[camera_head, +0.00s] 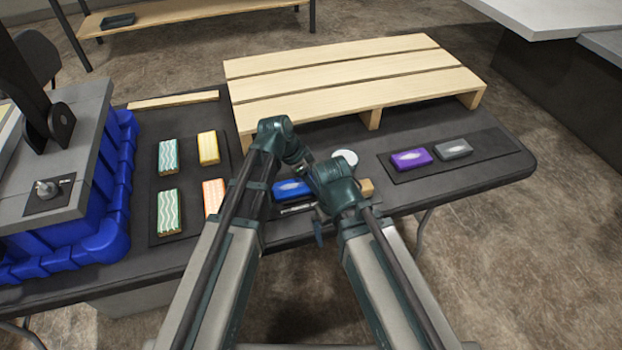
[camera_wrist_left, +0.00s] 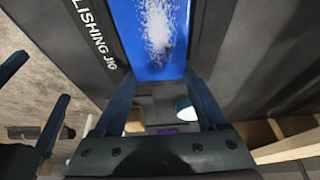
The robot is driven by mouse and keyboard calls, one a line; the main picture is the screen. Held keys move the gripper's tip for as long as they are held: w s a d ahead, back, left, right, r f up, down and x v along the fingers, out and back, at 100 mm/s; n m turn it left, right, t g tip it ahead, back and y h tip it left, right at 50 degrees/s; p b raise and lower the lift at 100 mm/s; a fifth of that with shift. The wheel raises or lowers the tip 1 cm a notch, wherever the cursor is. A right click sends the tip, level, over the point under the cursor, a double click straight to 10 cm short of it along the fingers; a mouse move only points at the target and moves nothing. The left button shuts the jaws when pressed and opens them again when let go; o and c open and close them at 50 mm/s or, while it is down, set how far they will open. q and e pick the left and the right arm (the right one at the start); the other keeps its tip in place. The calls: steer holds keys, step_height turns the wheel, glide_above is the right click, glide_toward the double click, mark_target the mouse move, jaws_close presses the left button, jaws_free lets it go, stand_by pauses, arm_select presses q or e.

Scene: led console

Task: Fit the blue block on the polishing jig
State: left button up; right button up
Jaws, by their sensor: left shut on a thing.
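The blue block (camera_head: 291,187) has a pale speckled patch on top. It also shows at the top of the left wrist view (camera_wrist_left: 165,45), its near end between the fingertips of my left gripper (camera_wrist_left: 159,76), which is shut on it. The dark polishing jig (camera_wrist_left: 92,40) carries white lettering and lies around or under the block. I cannot tell whether the block is fully seated. In the head view my arms hide part of this area. My right gripper (camera_wrist_left: 32,95) has its fingers apart and looks empty, near the table's front edge.
A purple block (camera_head: 411,160) and a grey block (camera_head: 454,149) lie on a dark mat at the right. A wooden block (camera_head: 367,187) and a white disc (camera_head: 346,157) are close to my right arm. Patterned blocks (camera_head: 168,155) lie at the left. A wooden pallet (camera_head: 345,83) stands behind.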

arm_select(q)
steer(key=o, duration=1.5)
steer(key=shift+c, duration=0.2)
steer(key=shift+r, duration=0.1)
steer(key=p+v, duration=1.3)
steer(key=shift+a+r, duration=0.25)
steer(key=shift+r, duration=0.1)
steer(key=shift+f, duration=0.15)
steer(key=b+x, duration=1.2)
steer(key=shift+d+f, duration=0.15)
steer(key=shift+f, duration=0.15)
steer(key=shift+d+f+b, duration=0.25)
steer(key=shift+f+b, duration=0.15)
steer(key=shift+b, duration=0.05)
